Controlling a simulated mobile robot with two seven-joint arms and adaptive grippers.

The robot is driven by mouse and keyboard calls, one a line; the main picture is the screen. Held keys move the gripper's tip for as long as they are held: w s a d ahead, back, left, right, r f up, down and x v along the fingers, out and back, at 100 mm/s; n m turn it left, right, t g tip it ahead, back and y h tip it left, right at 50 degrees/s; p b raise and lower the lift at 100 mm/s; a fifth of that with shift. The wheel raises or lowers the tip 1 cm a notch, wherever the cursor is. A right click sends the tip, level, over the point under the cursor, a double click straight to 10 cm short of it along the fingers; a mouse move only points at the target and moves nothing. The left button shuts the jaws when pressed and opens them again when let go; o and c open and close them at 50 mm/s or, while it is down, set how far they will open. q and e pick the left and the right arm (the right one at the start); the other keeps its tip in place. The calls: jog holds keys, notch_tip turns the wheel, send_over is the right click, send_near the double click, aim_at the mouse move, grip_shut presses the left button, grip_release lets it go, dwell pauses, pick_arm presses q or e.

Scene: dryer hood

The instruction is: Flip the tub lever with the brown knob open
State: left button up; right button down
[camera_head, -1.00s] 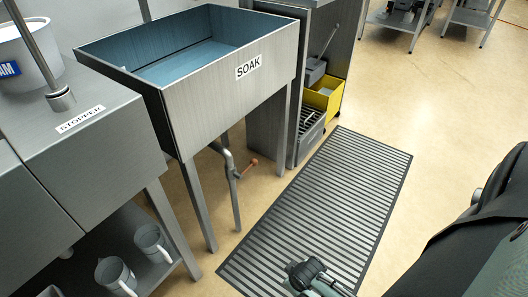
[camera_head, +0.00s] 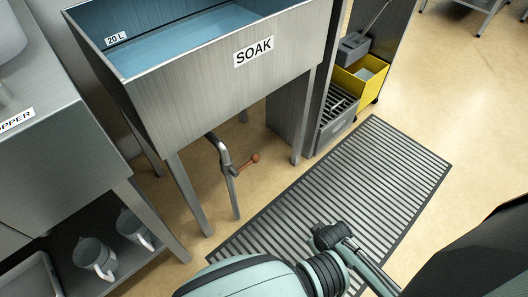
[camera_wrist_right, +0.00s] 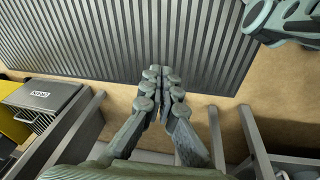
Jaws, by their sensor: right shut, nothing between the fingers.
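The SOAK tub (camera_head: 205,92) stands on metal legs in the head view, with blue inside. Below it a grey pipe (camera_head: 222,150) bends downward and carries a lever with a brown knob (camera_head: 255,158), which points to the right and slightly up. The lever cannot be clearly made out in the right wrist view. My right gripper (camera_wrist_right: 160,72) is shut and empty in that view, with its fingertips together over the floor near the mat's edge. No fingers touch the lever in any view.
A striped mat (camera_head: 345,190) lies on the floor right of the tub. A yellow bin (camera_head: 360,85) and a grey crate (camera_head: 335,122) stand beside the tub. A lower shelf at left holds jugs (camera_head: 95,257). The floor around the knob is clear.

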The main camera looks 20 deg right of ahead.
pick_arm(q)
jog(key=shift+w+d, duration=0.15)
jog(key=shift+d, duration=0.1)
pick_arm(e)
jog(key=shift+w+d+r, duration=0.15)
jog(key=shift+w+d, duration=0.1)
jog(key=shift+w, duration=0.1)
